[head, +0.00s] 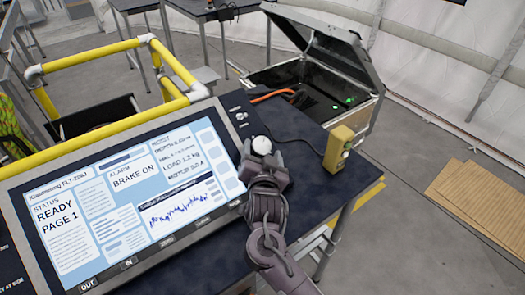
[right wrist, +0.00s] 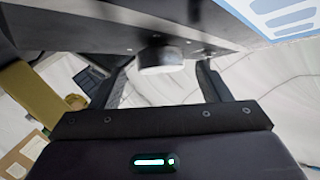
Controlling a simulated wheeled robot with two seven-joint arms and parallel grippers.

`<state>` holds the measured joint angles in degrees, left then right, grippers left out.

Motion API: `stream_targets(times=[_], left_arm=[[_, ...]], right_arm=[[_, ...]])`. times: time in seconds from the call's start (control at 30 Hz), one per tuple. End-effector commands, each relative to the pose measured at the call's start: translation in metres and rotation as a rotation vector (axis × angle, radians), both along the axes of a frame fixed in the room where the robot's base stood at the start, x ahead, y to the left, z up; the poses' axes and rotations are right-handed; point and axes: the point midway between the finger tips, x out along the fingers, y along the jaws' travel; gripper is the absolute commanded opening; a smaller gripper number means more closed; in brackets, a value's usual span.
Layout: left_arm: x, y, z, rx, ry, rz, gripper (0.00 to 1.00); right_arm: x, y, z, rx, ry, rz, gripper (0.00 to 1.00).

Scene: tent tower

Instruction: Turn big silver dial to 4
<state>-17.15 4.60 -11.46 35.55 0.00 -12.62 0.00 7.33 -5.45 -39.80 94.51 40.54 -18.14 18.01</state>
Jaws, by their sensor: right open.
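The big silver dial (head: 262,145) is a round pale knob on the right edge strip of the console panel (head: 243,118). My right gripper (head: 264,160) is at the dial, with its arm coming from below. In the right wrist view the dial (right wrist: 160,58) sticks out from the panel's dark edge, between the two spread fingers of the gripper (right wrist: 166,68). Gaps show on both sides, so the fingers look apart from it. The dial's number marks and pointer cannot be read. My left gripper is not in view.
The console screen (head: 130,195) reads READY and BRAKE ON. A yellow box with buttons (head: 339,148) stands on the dark table (head: 305,178) right of my gripper. An open metal case (head: 365,110) is behind it. Yellow rails (head: 90,58) stand behind the console.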

Motion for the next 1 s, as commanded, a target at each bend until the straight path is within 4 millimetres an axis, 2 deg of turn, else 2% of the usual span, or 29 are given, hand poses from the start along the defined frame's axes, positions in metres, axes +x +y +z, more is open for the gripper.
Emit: stream_targets(times=[0.2, 0.4, 1.0], left_arm=[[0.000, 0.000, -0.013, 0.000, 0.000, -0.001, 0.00], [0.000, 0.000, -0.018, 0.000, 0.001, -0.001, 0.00], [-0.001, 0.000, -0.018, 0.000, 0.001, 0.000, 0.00]], right_arm=[[-0.039, -0.001, 0.002, 0.004, 0.001, 0.001, 0.70], [-0.061, -0.002, 0.007, 0.002, 0.000, 0.001, 0.70], [-0.065, -0.002, 0.008, 0.000, 0.000, 0.001, 0.70]])
